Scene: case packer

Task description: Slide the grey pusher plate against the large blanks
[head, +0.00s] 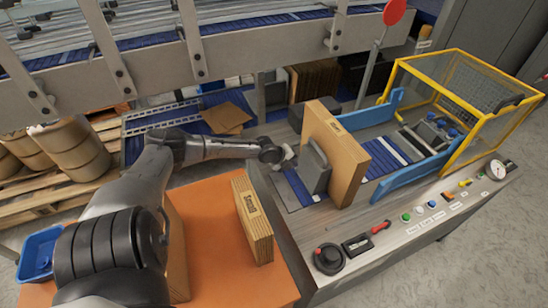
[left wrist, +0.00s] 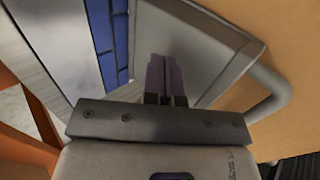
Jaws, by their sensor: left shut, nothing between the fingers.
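The grey pusher plate (head: 316,168) stands upright on the machine bed, just left of the large blanks (head: 345,150), a tall brown cardboard stack. I cannot tell whether plate and blanks touch. My left gripper (head: 288,155) is at the plate's left side, its fingers shut and empty. In the left wrist view the shut fingers (left wrist: 167,78) point at the plate's grey face (left wrist: 185,45); contact cannot be told. The plate's curved handle (left wrist: 272,95) is at right there, with brown cardboard (left wrist: 290,30) behind it. My right gripper is not in view.
A smaller labelled carton stack (head: 254,220) stands on the orange table (head: 230,280). Blue side guides (head: 400,182) and a yellow guard frame (head: 470,62) lie right of the blanks. A conveyor frame (head: 230,55) crosses behind.

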